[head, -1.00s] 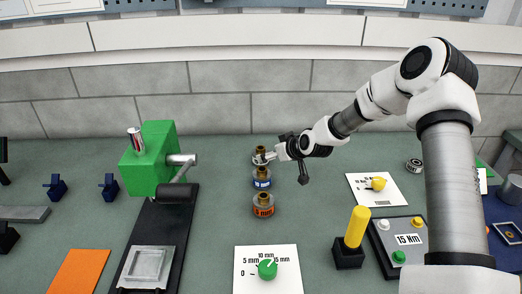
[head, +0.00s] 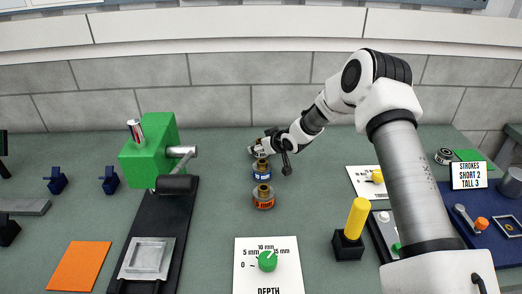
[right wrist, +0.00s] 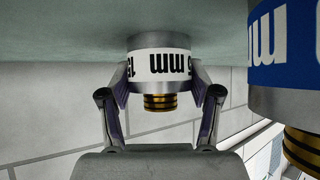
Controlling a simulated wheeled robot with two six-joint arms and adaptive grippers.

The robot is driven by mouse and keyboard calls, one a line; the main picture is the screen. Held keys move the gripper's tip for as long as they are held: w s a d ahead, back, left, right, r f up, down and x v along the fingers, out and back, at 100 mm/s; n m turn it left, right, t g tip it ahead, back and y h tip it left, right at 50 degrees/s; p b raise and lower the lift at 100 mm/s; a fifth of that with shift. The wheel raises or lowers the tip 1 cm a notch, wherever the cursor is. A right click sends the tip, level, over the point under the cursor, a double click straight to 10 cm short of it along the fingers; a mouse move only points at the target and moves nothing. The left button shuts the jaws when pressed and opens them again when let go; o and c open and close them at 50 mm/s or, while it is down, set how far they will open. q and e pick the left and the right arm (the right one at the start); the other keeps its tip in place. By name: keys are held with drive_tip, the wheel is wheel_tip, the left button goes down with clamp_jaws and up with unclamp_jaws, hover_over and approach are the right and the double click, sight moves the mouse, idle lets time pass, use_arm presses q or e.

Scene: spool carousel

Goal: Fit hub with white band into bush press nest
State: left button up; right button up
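The hub with the white band (right wrist: 160,64) stands on the bench at the far end of a row of hubs. In the head view it is mostly hidden by my right gripper (head: 257,150). In the right wrist view the fingers (right wrist: 160,92) flank the white band, with both pads appearing to touch its sides. The band's print is partly covered. The green bush press (head: 150,155) stands to the left; its nest looks like the grey square block (head: 148,258) on the black base, with nothing seen in it. My left gripper is not in view.
A blue-banded hub (head: 262,171) and an orange-banded hub (head: 264,201) stand close in front. A depth dial card (head: 266,270), an orange mat (head: 79,265) and a yellow post (head: 356,218) are nearer. A sign (head: 468,176) reads "STROKES SHORT 2 TALL 3". Bench between press and hubs is clear.

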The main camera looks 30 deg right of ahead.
clamp_jaws()
drive_tip(key=shift+r, duration=0.15)
wheel_tip(320, 180, up, 10)
drive_tip(key=shift+f+p, duration=0.1)
drive_tip(key=shift+p, duration=0.2)
drive_tip(key=shift+w, duration=0.1)
drive_tip(key=shift+w, duration=0.1)
